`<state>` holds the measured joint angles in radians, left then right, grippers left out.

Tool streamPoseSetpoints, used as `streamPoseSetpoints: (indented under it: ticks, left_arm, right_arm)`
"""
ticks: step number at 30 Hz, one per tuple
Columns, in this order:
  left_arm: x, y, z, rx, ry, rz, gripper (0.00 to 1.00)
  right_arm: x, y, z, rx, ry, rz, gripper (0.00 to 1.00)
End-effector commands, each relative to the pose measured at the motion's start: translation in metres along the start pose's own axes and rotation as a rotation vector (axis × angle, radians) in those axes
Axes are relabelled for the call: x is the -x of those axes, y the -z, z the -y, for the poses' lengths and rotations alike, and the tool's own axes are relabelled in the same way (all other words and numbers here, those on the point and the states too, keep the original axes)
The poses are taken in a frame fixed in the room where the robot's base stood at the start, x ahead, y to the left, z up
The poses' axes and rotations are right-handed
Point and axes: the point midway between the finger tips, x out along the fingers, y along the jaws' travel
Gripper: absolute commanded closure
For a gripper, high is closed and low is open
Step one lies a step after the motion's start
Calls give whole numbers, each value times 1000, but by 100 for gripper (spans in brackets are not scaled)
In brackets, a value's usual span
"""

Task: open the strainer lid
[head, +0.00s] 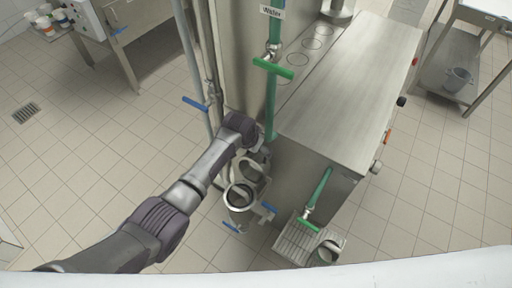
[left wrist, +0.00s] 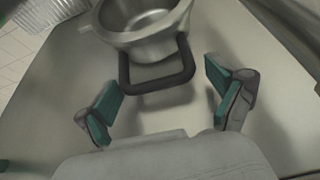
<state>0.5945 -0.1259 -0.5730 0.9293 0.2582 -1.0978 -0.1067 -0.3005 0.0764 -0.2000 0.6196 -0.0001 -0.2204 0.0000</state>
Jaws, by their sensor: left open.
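The strainer (head: 238,215) is a steel cylinder low beside the machine in the head view, with a round dark-rimmed top. A round steel part (head: 253,170), apparently its lid, stands tilted just behind that top. My left gripper (head: 262,152) is behind this part, its fingers mostly hidden by it and the wrist. In the left wrist view my left gripper (left wrist: 167,105) is open, with green pads on both fingers. A black U-shaped handle (left wrist: 160,85) on a round steel part (left wrist: 145,25) lies between and slightly beyond the fingertips, apart from both. My right gripper is out of view.
The steel machine (head: 350,85) stands right of my left arm. A green-handled pipe (head: 271,100) rises by its corner. Blue valve handles (head: 195,103) sit nearby. A drip tray (head: 300,243) with a cup (head: 326,253) is at lower right.

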Motion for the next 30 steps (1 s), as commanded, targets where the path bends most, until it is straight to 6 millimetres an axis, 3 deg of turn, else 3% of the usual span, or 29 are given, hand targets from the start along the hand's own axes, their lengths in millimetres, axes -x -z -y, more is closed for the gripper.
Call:
streamPoseSetpoints:
  ticks: [8, 24, 30]
  left_arm:
    - [9, -1, 0, 0, -2, 2, 6]
    - [102, 0, 1, 0, 0, -2, 6]
    - [118, 0, 1, 0, -1, 0, 6]
  right_arm:
    - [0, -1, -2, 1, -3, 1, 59]
    - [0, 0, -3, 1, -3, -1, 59]
    - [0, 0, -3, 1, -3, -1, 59]
